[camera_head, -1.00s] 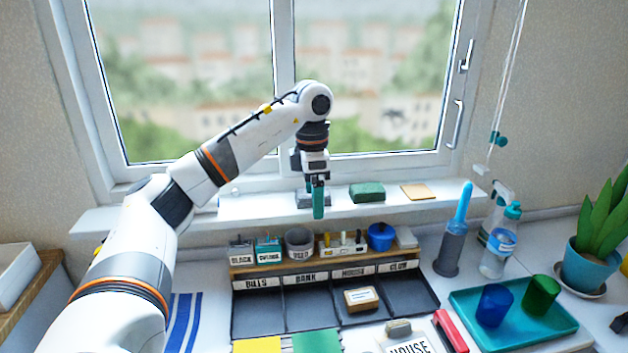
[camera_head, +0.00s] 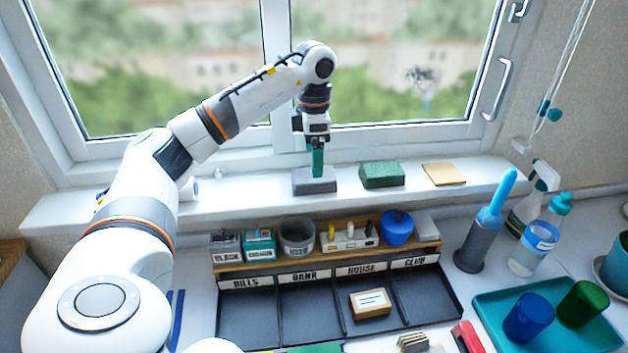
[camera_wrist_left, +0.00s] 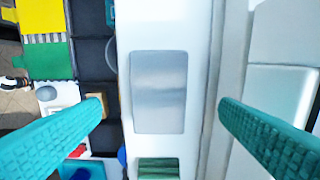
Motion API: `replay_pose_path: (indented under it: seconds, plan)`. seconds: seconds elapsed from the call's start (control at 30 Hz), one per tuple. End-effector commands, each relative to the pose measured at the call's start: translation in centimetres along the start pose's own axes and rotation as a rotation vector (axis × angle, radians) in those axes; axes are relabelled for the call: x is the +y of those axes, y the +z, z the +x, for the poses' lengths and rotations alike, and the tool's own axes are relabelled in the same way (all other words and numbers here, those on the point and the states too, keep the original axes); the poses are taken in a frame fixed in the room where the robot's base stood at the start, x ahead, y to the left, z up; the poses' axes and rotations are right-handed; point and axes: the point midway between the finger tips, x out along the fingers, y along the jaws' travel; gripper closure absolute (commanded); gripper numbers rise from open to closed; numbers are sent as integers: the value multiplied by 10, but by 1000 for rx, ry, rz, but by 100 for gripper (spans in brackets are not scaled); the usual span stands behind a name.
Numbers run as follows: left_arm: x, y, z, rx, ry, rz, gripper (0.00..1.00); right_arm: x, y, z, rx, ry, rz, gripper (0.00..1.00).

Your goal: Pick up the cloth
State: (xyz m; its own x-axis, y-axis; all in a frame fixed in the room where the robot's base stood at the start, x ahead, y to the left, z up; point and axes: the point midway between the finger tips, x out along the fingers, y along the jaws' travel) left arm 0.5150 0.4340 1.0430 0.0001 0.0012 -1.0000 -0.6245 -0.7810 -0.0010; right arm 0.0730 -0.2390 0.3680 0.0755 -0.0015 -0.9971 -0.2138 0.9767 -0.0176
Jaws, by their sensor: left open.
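A grey, flat rectangular pad (camera_head: 315,182), which looks like a folded cloth, lies on the white windowsill. The left wrist view shows its top face (camera_wrist_left: 159,92) between my fingers. My left gripper (camera_head: 318,176) points down over it with teal fingers. The fingers are open and empty, one on each side of the pad in the wrist view (camera_wrist_left: 161,104); I cannot tell the height left between the fingertips and the pad. A flat tan piece (camera_head: 444,174), perhaps also cloth, lies further right on the sill. My right gripper is not in view.
A green sponge (camera_head: 381,174) lies just right of the grey pad. The window frame (camera_head: 400,139) rises close behind the sill (camera_head: 240,193). Below stand a shelf with small containers (camera_head: 297,237) and a dark sorting tray (camera_head: 310,307). Bottles (camera_head: 541,240) stand at right.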

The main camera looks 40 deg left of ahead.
Motion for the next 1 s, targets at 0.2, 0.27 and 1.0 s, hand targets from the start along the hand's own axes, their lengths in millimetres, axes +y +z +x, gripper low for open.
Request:
replay_pose_path:
  seconds: [0.2,0.27,1.0]
  plan:
    - [1,1,17,-2,2,0,15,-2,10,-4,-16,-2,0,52]
    - [2,1,25,-4,3,0,15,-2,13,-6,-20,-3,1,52]
    - [3,1,60,1,0,0,53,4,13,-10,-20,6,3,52]
